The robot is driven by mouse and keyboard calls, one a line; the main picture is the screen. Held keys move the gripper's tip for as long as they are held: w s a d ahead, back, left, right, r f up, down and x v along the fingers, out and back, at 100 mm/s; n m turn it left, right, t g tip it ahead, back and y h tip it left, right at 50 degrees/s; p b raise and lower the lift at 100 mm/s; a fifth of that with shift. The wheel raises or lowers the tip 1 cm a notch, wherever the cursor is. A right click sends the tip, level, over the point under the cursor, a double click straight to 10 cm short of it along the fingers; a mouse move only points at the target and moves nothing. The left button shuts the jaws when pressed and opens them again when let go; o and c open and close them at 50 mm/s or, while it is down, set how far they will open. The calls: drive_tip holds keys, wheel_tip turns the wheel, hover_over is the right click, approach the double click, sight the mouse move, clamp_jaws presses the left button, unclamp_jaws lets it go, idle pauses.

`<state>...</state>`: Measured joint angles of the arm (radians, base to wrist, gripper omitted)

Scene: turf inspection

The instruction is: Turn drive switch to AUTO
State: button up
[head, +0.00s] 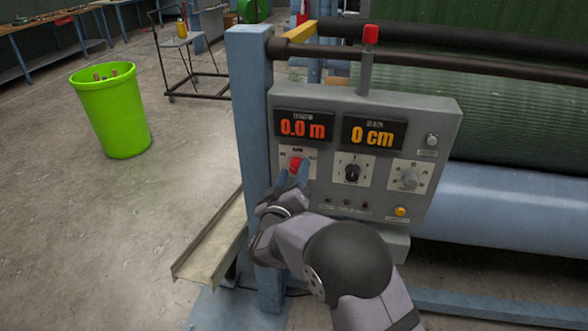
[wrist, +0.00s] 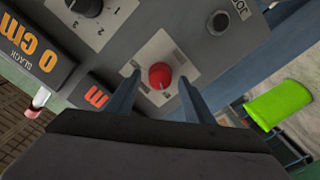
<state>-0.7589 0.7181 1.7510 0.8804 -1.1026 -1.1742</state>
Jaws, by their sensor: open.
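A grey control panel (head: 386,108) faces me, with several knobs on it. A red knob (head: 296,163) sits on a white plate at its left, below the red 0.0 m display; the plate's words are too small to read. The red knob also shows in the wrist view (wrist: 160,76). My gripper (head: 292,176) is at this knob, open, with one blue finger on each side of it in the wrist view. A gap shows between the knob and each finger there. The gripper hides part of the plate in the head view. I cannot tell which knob is the drive switch.
A black knob (head: 352,172) and a grey knob (head: 410,179) stand right of the red one. A yellow button (head: 400,211) is lower right. A button marked JOG (wrist: 220,21) is close by. A blue post (head: 250,110) stands left, and a green bin (head: 112,110) beyond.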

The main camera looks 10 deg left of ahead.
drive_tip(key=shift+w, duration=0.4)
drive_tip(key=shift+c, duration=0.3)
drive_tip(key=c, duration=1)
